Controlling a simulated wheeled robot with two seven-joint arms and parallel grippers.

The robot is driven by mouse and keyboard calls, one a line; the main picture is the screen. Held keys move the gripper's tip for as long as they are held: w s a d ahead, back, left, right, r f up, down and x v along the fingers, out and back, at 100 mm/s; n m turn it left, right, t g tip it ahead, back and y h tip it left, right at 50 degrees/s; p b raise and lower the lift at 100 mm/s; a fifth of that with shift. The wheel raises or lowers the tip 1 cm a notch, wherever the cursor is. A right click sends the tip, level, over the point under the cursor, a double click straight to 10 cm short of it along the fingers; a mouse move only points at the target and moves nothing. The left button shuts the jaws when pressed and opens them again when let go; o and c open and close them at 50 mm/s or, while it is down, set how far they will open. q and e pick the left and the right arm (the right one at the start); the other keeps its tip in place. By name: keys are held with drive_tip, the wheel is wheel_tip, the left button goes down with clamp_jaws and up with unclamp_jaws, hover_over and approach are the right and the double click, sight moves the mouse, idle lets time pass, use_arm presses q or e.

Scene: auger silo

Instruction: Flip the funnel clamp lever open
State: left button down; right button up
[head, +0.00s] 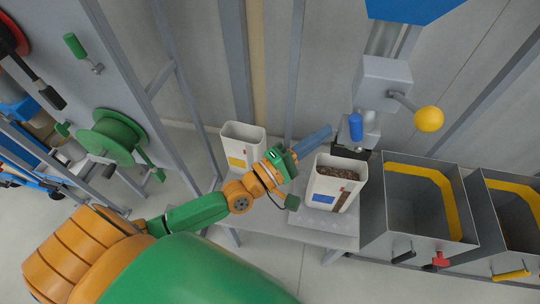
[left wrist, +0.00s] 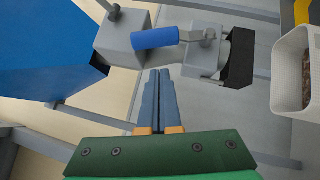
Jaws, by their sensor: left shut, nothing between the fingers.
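The funnel clamp lever, with a blue cylindrical handle (head: 356,127), is on the grey fitting below the grey auger housing (head: 384,82). In the left wrist view the blue handle (left wrist: 155,38) lies across the picture, joined by a grey arm to a grey block (left wrist: 203,52) beside a black part (left wrist: 240,58). My left gripper (head: 328,131) points at the fitting from the left. Its blue fingers (left wrist: 160,73) are shut and empty, just short of the handle in the picture; the exact gap cannot be told. My right gripper is not in view.
A white container of brown material (head: 336,183) stands on a grey platform right below the gripper. Another white container (head: 242,147) stands behind my arm. A yellow ball knob (head: 429,119) sticks out right of the lever. Metal bins (head: 415,215) stand at right.

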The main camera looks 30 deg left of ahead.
use_arm(q)
drive_tip(key=b+v, duration=0.2)
drive_tip(key=v, duration=0.8)
drive_tip(key=shift+a+f+b, duration=0.15)
drive_tip(key=shift+a+b, duration=0.15)
drive_tip(key=shift+a, duration=0.05)
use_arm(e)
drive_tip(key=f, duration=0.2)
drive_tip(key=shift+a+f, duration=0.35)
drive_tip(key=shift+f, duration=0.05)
use_arm(q)
drive_tip(key=shift+s+d, duration=0.1)
drive_tip(key=shift+d, duration=0.05)
